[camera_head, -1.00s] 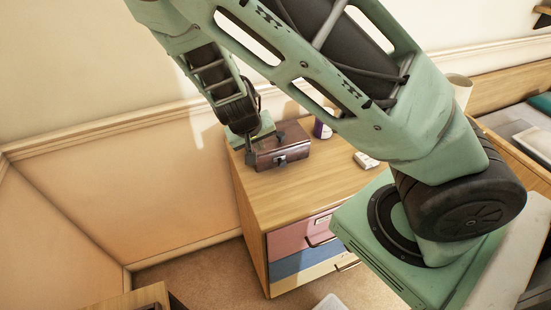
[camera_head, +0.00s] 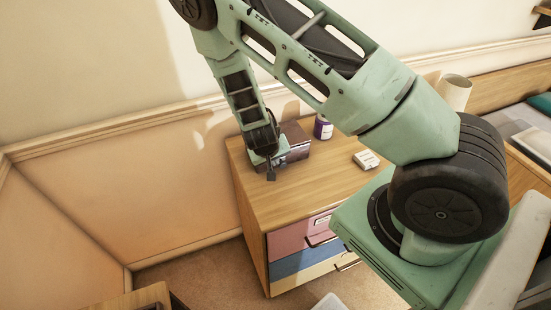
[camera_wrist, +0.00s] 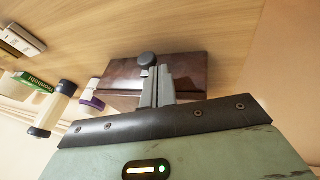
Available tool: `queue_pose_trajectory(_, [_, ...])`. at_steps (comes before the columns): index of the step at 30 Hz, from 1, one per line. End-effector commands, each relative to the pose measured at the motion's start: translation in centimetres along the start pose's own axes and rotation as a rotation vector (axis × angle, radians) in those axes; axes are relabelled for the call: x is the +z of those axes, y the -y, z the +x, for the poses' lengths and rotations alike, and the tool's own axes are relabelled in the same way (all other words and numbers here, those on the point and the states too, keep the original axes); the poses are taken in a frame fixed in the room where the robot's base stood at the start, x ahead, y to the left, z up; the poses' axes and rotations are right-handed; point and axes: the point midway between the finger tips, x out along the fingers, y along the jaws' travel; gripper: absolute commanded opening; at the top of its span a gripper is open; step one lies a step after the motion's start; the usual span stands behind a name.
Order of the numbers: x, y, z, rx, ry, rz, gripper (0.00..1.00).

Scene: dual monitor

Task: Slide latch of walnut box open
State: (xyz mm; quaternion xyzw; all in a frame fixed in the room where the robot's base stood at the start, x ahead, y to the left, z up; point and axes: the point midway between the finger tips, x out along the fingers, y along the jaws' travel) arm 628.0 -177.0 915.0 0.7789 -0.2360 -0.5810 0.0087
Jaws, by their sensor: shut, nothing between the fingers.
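The walnut box (camera_head: 297,149), dark reddish brown and glossy, stands on the wooden drawer cabinet near the wall. My gripper (camera_head: 271,176) hangs down in front of its left part and hides much of its front. In the wrist view the box (camera_wrist: 192,72) lies behind my shut, empty grey fingers (camera_wrist: 157,72). A dark round knob (camera_wrist: 146,59) shows right at the fingertips. I cannot tell whether it is the latch or whether the fingers touch it. The latch is not clearly visible in the head view.
A purple-and-white bottle (camera_head: 323,128) stands behind the box to the right. A small white box (camera_head: 366,160) lies farther right on the cabinet top (camera_head: 285,191). The cabinet top in front of the box is clear. The wall (camera_head: 190,155) is close on the left.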

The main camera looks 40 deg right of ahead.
Motion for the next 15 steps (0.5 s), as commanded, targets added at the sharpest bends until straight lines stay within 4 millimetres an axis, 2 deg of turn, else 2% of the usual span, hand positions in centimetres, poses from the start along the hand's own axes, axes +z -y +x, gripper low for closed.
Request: queue_pose_trajectory(15, [0.12,-0.59,0.62,0.0,0.0,0.003,0.0])
